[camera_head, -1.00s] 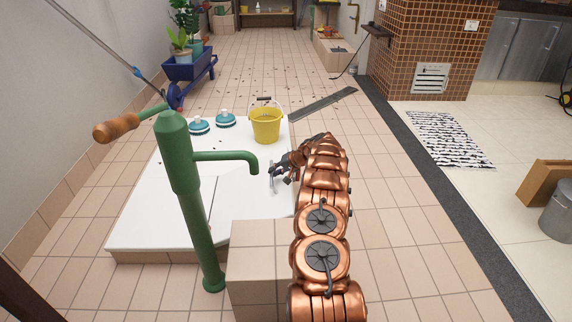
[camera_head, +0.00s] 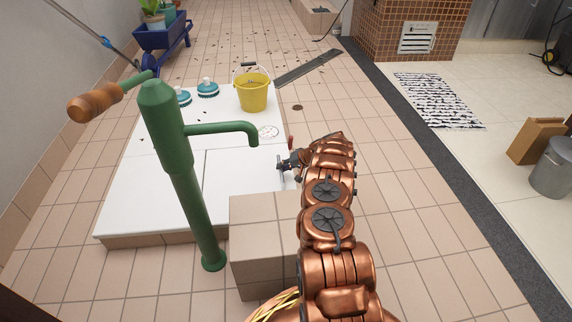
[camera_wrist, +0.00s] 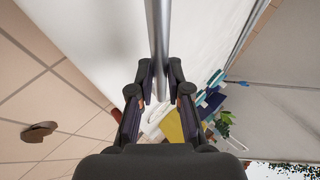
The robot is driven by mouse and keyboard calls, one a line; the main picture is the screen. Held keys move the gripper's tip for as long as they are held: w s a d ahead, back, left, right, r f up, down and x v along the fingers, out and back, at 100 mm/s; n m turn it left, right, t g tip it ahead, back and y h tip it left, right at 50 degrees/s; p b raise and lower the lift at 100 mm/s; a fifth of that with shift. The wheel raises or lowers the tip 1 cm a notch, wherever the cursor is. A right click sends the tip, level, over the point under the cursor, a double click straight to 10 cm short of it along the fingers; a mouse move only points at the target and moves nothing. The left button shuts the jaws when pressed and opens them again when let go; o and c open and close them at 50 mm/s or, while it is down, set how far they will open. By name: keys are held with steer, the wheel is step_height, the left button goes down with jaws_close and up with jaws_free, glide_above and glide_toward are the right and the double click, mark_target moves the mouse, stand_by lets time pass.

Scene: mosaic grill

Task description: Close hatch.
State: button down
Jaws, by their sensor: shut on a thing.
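The white hatch panel (camera_head: 243,172) lies on the low white platform (camera_head: 150,205), with a thin seam along its left side. I cannot tell whether it sits fully flush. My gripper (camera_head: 284,164) is at the panel's right edge. In the wrist view my gripper (camera_wrist: 160,92) is shut on a grey metal bar, the handle (camera_wrist: 158,40), which runs between the fingers. The white panel surface (camera_wrist: 95,35) fills the upper part of that view. The handle is small and partly hidden by my gripper in the head view.
A green hand pump (camera_head: 180,160) stands at the platform's front, beside a tiled block (camera_head: 262,245). A yellow bucket (camera_head: 253,95) and two teal-and-white round items (camera_head: 207,89) stand at the back. A dark metal strip (camera_head: 308,68) lies behind.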

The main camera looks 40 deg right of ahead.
mark_target(289, 177)
steer(key=shift+s+d+f, duration=0.3)
steer(key=shift+s+f, duration=0.2)
steer(key=shift+f, duration=0.15)
steer(key=shift+s+d+f, duration=0.25)
steer(key=shift+s+f, duration=0.2)
steer(key=shift+f, duration=0.15)
steer(key=c, duration=1.1)
jaws_free()
steer(key=shift+s+d, duration=0.1)
steer(key=shift+d, duration=0.05)
steer(key=shift+c, duration=0.2)
steer(key=shift+w+r, duration=0.2)
steer(key=shift+r, duration=0.1)
steer(key=shift+r, duration=0.1)
steer(key=shift+s+d+r, duration=0.2)
steer(key=shift+s+r, duration=0.05)
steer(key=shift+r, duration=0.2)
steer(key=v, duration=1)
steer(key=shift+a+r, duration=0.2)
steer(key=shift+r, duration=0.2)
